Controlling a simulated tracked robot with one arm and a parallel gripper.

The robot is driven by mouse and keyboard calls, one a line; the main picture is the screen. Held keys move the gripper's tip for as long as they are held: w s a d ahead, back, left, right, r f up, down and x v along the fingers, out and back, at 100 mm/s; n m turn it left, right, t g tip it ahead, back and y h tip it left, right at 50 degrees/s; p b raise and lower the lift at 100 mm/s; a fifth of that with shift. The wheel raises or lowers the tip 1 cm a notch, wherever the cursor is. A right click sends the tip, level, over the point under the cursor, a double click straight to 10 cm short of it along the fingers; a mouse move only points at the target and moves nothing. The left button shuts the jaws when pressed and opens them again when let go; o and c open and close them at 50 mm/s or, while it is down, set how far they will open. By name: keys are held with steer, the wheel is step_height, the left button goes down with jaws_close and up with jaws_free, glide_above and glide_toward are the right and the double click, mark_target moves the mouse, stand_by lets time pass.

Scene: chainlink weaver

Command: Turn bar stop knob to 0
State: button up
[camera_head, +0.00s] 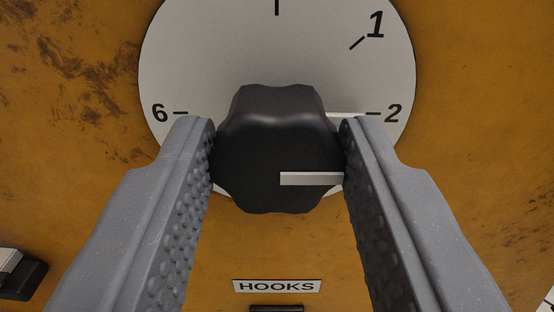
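A black lobed knob (277,140) stands out from a round white dial (270,50) in the middle of the view. The white line on its face points right, and a white mark at its base lines up with the tick at 2. The dial shows 6 at left, 1 at upper right and 2 at right. A tick at the top has its number cut off by the frame. My gripper (278,128) has one grey finger on each side of the knob, both seeming to touch it. No bar stop label shows.
The panel (480,110) is worn orange-yellow metal. A HOOKS label (277,286) sits below the knob, with a dark part (276,308) under it at the frame's edge. A black and white control (20,274) shows at lower left.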

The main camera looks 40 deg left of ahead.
steer(key=shift+c, duration=1.1)
steer(key=shift+d, duration=0.25)
steer(key=shift+a, duration=0.1)
steer(key=n, duration=0.3)
steer(key=shift+b, duration=0.35)
steer(key=n+b, duration=0.2)
steer(key=n, duration=0.3)
steer(key=shift+s+a+f, duration=0.1)
steer(key=shift+f, duration=0.05)
steer(key=n+b, duration=0.4)
steer(key=n, duration=0.2)
steer(key=shift+a+f+n, duration=0.1)
steer(key=shift+f+n, duration=0.05)
steer(key=shift+n, duration=0.15)
steer(key=shift+n+b, duration=1.35)
steer(key=shift+n, duration=0.35)
